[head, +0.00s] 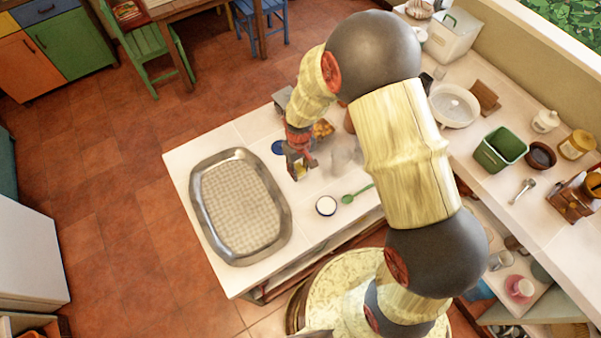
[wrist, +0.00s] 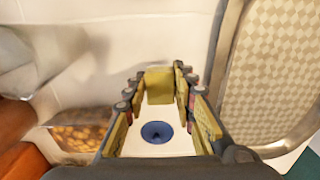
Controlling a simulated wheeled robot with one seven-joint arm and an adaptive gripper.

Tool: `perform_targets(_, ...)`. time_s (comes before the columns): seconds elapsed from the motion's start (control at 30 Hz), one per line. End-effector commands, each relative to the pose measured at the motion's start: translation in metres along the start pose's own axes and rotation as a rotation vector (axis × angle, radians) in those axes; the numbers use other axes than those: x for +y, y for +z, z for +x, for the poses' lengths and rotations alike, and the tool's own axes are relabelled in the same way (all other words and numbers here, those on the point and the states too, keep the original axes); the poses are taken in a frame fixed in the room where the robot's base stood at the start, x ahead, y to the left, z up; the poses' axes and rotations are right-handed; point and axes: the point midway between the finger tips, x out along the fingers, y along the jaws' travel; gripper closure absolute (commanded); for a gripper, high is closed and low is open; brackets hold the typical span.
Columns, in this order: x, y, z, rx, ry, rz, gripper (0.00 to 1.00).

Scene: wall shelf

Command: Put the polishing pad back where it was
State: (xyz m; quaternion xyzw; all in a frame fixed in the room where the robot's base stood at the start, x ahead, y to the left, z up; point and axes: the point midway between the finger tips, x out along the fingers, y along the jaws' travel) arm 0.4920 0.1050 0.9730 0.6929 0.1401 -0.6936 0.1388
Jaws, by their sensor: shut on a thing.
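My gripper (head: 299,172) is above the white counter, between the metal tray and a blurred pale container. In the wrist view, my gripper (wrist: 160,88) is shut on a small yellow block, which appears to be the polishing pad (wrist: 160,82). The pad sits between the fingertips. A little of the pad also shows in the head view (head: 300,171), mostly hidden by the fingers. A round blue disc (wrist: 156,132) shows between the fingers, nearer the palm in the picture; it lies on the counter (head: 278,147).
The large metal tray (head: 284,222) with a checked bottom fills the counter's left part. A pack with orange-brown contents (wrist: 80,138) is beside my gripper. Bare counter (head: 195,150) shows behind the tray.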

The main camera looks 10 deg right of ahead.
Motion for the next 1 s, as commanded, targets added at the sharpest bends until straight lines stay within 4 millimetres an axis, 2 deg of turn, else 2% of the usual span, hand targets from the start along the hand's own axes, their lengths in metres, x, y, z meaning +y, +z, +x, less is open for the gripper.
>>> perform_targets(0.13,0.008,-0.002,0.011,-0.003,-0.001,0.002,1.00)
perform_targets(0.33,0.007,-0.003,0.038,-0.002,0.000,0.000,1.00)
perform_targets(0.73,0.007,-0.003,0.044,0.000,0.000,0.000,1.00)
perform_targets(0.77,0.007,-0.003,0.043,0.000,0.000,0.000,0.72)
perform_targets(1.0,0.007,-0.003,0.042,0.000,0.000,0.000,0.58)
